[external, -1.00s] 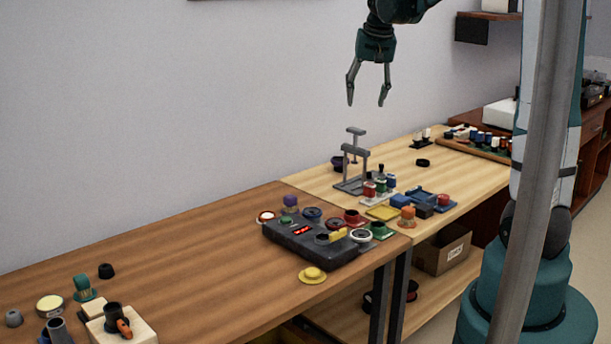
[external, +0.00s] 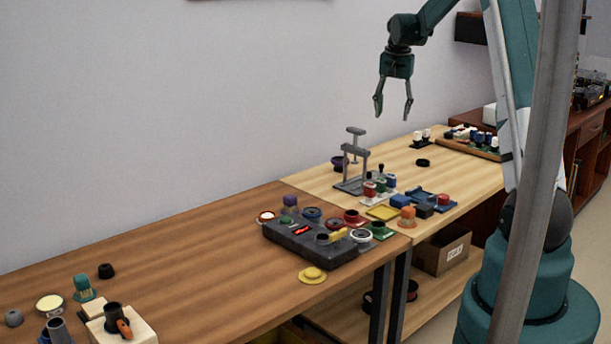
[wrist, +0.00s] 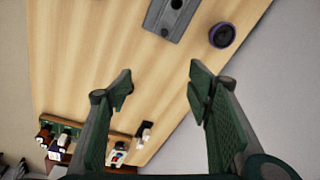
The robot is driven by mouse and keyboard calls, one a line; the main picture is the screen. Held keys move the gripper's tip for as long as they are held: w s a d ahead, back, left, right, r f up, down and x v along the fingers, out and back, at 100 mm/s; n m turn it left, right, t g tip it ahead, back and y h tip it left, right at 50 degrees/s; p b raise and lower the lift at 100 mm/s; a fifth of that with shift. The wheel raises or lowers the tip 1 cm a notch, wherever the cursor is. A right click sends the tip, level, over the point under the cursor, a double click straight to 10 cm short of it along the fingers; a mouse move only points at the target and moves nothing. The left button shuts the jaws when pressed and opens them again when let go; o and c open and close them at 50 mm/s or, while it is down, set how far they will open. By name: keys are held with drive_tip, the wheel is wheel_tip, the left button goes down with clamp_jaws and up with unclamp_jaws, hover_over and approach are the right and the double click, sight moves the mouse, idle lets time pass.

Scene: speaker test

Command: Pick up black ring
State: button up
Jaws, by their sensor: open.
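A small black ring (external: 422,162) lies flat on the light wooden table, right of the grey press stand in the external view. I cannot make it out in the wrist view, where my fingers cover part of the table. My gripper (external: 393,114) is open and empty, pointing down, high above the table and up and left of the ring in the picture. In the wrist view the gripper (wrist: 160,85) shows its two fingers wide apart with bare wood between them.
A grey press stand (external: 354,165) rises from the light table, with a dark purple-rimmed round part (wrist: 222,35) beside it. Small black-and-white parts (external: 422,137) and a crowded tray (external: 470,141) are farther back. Coloured parts crowd the front; wood around the ring is clear.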

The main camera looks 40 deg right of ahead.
drive_tip(key=s+d+f+m, duration=0.1)
drive_tip(key=d+f, duration=0.5)
drive_tip(key=d, duration=0.3)
drive_tip(key=s+d+f+m+g+p, duration=0.1)
drive_tip(key=d+f+m, duration=0.1)
drive_tip(key=d+f, duration=0.5)
drive_tip(key=shift+s+d+f+m+y, duration=0.15)
drive_tip(key=shift+d+f+m+y, duration=0.2)
drive_tip(key=shift+d, duration=0.8)
drive_tip(key=shift+r, duration=0.1)
drive_tip(key=shift+f, duration=1.3)
drive_tip(key=shift+f, duration=0.15)
drive_tip(key=shift+f+b, duration=0.6)
drive_tip(key=shift+f, duration=1.9)
drive_tip(key=c, duration=0.9)
